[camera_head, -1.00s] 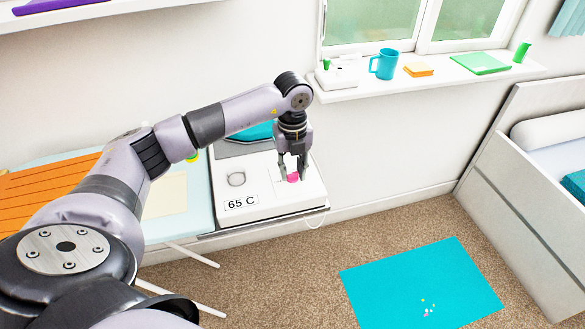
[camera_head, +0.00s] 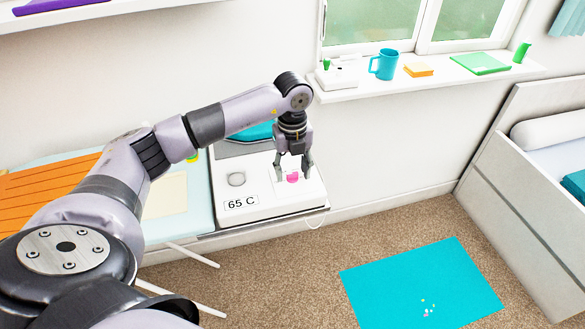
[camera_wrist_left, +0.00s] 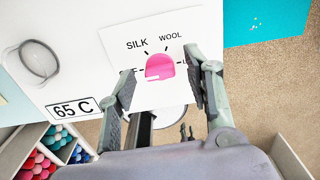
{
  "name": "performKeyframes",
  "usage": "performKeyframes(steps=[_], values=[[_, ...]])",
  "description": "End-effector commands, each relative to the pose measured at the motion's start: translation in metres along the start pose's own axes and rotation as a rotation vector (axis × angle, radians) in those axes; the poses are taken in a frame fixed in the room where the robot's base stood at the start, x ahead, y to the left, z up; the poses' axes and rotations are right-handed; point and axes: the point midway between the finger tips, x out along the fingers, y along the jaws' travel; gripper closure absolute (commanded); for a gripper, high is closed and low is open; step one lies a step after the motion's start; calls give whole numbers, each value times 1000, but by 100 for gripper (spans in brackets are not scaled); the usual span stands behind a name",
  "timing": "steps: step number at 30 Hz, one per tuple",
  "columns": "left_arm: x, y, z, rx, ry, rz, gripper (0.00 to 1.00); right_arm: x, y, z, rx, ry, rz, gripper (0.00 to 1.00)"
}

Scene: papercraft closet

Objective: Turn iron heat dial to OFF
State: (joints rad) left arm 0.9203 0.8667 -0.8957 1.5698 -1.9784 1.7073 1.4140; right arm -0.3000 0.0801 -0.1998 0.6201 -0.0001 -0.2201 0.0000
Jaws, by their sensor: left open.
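The pink heat dial (camera_head: 292,178) is on the white panel (camera_head: 255,205) of the iron station. In the left wrist view the dial (camera_wrist_left: 160,67) sits between the labels SILK and WOOL above it and partly hidden labels at its sides; the left one ends in F. A small pale mark shows at the dial's lower left. My left gripper (camera_head: 293,170) points down over the dial with its fingers open, one on each side and apart from it. It also frames the dial in the left wrist view (camera_wrist_left: 164,75). My right gripper is out of view.
A display (camera_head: 241,202) reads 65 C, beside a round grey ring (camera_head: 236,179). A teal item (camera_head: 255,132) stands behind. A windowsill (camera_head: 420,82) with a blue mug (camera_head: 384,64) is at the back. A teal mat (camera_head: 420,280) lies on the carpet.

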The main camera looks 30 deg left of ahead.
Motion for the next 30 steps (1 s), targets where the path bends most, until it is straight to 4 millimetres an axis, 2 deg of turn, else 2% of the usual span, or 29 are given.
performKeyframes(steps=[4,7,21,24,30], values=[[-1,0,0,0,0,0,53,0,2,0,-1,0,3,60],[-9,-1,0,0,-1,-2,53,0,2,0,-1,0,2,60],[-100,-1,1,-1,-2,-3,53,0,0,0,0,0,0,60],[-112,-1,0,0,0,-1,53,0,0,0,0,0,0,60],[-120,0,0,0,0,0,53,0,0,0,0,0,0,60]])
